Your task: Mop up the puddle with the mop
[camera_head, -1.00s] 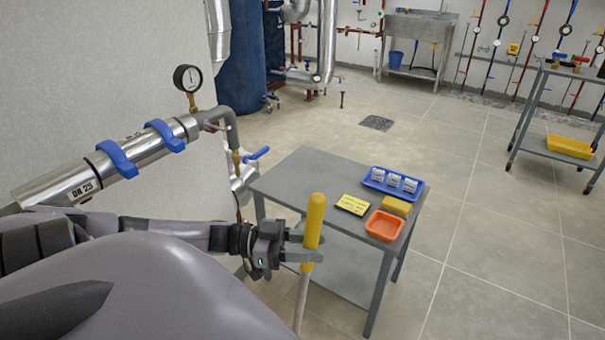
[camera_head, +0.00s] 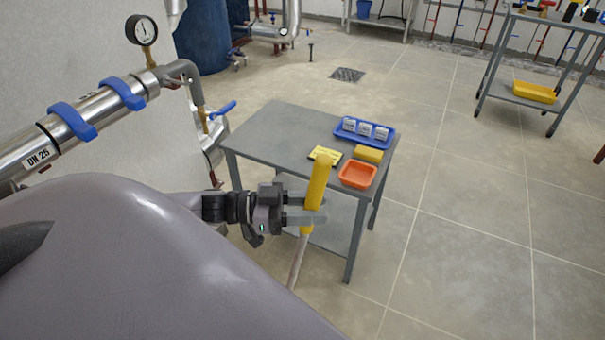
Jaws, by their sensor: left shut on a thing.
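My left gripper (camera_head: 306,208) is shut on the yellow grip of the mop handle (camera_head: 318,185). The handle stands nearly upright, slightly tilted, and its grey shaft runs down behind my grey body at the bottom of the view. The mop's head is hidden. No puddle can be clearly made out on the visible floor. My right gripper is not in view.
Pipework with a gauge (camera_head: 141,30) lines the left wall. Open tiled floor (camera_head: 470,220) lies right, with a drain (camera_head: 347,75).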

